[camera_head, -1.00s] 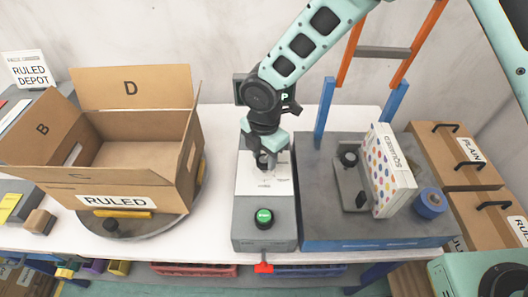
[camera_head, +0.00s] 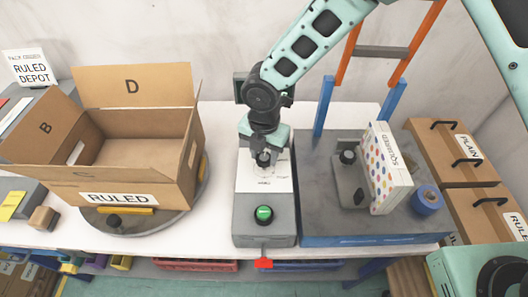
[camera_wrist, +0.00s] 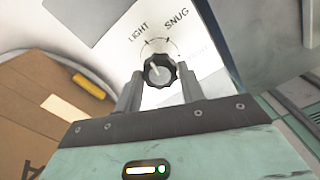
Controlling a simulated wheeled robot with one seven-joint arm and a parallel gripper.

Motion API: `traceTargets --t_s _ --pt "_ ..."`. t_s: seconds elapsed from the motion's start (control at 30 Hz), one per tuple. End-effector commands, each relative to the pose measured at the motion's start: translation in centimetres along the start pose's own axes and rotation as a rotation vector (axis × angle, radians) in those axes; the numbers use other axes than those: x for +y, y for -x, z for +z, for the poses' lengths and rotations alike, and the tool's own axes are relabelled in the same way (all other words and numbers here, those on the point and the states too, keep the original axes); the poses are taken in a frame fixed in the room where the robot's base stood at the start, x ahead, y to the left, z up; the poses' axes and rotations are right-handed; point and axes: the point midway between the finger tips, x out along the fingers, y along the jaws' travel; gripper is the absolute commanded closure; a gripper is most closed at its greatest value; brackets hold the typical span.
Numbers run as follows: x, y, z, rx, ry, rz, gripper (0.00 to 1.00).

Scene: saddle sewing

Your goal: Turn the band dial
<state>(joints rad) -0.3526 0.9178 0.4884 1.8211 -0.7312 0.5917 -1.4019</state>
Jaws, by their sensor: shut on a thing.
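The band dial (camera_wrist: 160,71) is a small black knurled knob with a pale pointer mark. It sits on a white panel with "LIGHT" printed on its left and "SNUG" on its right. The mark points up and to the left, nearer the LIGHT side. My gripper (camera_wrist: 158,88) is shut on the dial, one finger on each side. In the head view my gripper (camera_head: 263,160) reaches down onto the grey and white machine (camera_head: 250,184), and the dial is mostly hidden there.
A green button (camera_head: 264,215) is on the machine's front. An open cardboard box (camera_head: 120,199) marked RULED stands on a turntable to the left. To the right, a grey-blue platform (camera_head: 320,215) carries a spotted box (camera_head: 385,170) and a blue roll (camera_head: 427,200).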

Motion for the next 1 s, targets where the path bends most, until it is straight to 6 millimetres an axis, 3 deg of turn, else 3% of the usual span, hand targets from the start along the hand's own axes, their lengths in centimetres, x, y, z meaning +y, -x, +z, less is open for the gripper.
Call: traceTargets --t_s 0.13,0.17,0.2,0.23,0.63,0.77,1.0 --pt "0.0 0.0 0.2 -0.003 -0.002 0.000 0.84" --pt "0.0 0.0 0.2 -0.003 -0.002 0.000 0.53" --pt "0.0 0.0 0.2 -0.002 -0.003 0.000 0.42" --pt "0.0 0.0 0.2 -0.002 -0.002 0.000 0.39" --pt "0.1 0.9 0.1 -0.002 -0.003 0.002 0.39" --pt "0.1 3.0 0.2 -0.004 -0.002 0.004 0.39" --pt "0.1 8.6 0.2 -0.004 -0.004 0.005 0.39"
